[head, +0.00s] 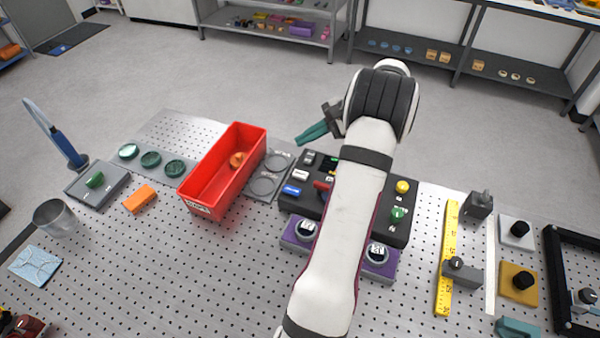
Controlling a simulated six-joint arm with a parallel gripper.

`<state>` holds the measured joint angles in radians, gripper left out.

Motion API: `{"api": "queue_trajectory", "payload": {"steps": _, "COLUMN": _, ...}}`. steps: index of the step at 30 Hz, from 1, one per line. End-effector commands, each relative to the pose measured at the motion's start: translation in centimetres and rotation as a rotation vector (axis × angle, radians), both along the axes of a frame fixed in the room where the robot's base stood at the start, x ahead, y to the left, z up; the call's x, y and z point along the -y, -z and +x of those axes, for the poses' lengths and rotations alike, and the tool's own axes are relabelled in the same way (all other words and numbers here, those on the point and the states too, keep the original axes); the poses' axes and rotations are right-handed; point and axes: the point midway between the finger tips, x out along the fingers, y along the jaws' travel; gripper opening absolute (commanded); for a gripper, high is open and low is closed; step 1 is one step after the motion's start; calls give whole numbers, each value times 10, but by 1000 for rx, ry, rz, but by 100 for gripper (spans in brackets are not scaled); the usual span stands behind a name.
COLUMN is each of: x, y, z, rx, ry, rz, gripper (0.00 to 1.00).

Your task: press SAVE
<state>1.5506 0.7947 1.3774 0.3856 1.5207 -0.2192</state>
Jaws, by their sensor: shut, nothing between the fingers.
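A dark control panel (285,203) lies on the perforated bench, partly hidden behind my arm. On its left side are a blue button (291,190), a white button (301,174) and a dark grey button (309,157). Their labels are too small to read, so I cannot tell which one is SAVE. A yellow knob (402,187) and a green knob (397,214) are on the panel's right side. My gripper (298,142), with teal fingers, is shut and empty. It shows just beyond the panel's far left corner, pointing left, apparently raised and touching no button.
Two purple blocks with round dials sit in front of the panel, beside my arm. A yellow ruler (447,250) and clamps lie to the right.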

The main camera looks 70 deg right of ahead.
Motion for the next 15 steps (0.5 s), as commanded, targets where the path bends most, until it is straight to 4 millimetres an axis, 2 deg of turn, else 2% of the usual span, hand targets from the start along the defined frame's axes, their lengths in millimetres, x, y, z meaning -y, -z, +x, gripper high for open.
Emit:
{"api": "queue_trajectory", "payload": {"steps": 5, "x": 0, "y": 6, "z": 0, "rx": 0, "ry": -1, "rz": 1, "gripper": 0}}
{"api": "queue_trajectory", "payload": {"steps": 15, "x": -1, "y": 54, "z": 0, "rx": -1, "ry": -1, "rz": 4, "gripper": 0}}
